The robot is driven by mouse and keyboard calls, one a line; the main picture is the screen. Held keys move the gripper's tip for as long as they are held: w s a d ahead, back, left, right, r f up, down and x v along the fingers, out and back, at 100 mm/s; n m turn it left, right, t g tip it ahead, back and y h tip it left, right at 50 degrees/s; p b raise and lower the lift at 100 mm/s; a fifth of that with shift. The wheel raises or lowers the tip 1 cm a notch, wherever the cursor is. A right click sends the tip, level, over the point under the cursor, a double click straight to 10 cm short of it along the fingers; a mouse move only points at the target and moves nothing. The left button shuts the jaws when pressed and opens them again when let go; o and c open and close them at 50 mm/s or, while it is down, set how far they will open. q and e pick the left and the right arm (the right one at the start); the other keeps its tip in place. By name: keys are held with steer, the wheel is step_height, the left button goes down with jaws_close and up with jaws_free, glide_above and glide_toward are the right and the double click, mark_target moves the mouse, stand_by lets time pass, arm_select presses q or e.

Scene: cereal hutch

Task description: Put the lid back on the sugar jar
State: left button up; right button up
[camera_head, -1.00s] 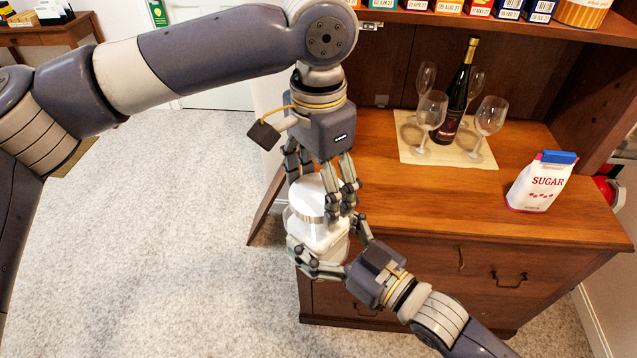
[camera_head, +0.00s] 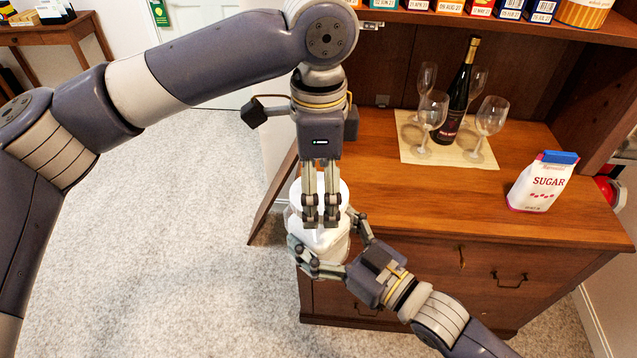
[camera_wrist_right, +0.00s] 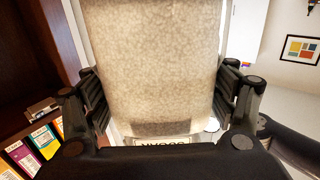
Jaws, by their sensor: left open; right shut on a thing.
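The sugar jar (camera_head: 325,248) is white and is held off the counter, in front of the hutch's left front corner. My right gripper (camera_head: 333,254) is shut around its body. In the right wrist view the pale jar (camera_wrist_right: 155,65) fills the space between the fingers, with part of a dark-lettered label at the bottom. The white rounded lid (camera_head: 343,193) shows at the jar's top, behind my left gripper's fingers. My left gripper (camera_head: 320,222) is open and points down over the lid and jar top. Its fingers hide the join, so I cannot tell whether the lid sits fully seated.
A sugar bag (camera_head: 540,183) stands on the right of the wooden counter (camera_head: 385,205). A dark bottle (camera_head: 456,95) and several wine glasses stand on a beige mat (camera_head: 478,158) further back. Boxes line the shelf above. The counter's left and middle are clear.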

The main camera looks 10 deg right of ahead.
arm_select(q)
steer(key=shift+r, duration=2.3)
steer(key=shift+c, duration=0.3)
steer(key=n, duration=0.1)
steer(key=r+n, duration=0.1)
steer(key=shift+r+n, duration=0.25)
steer(key=shift+n, duration=0.15)
step_height(320, 180, up, 2)
steer(key=n, duration=0.4)
steer(key=shift+f, duration=4.05)
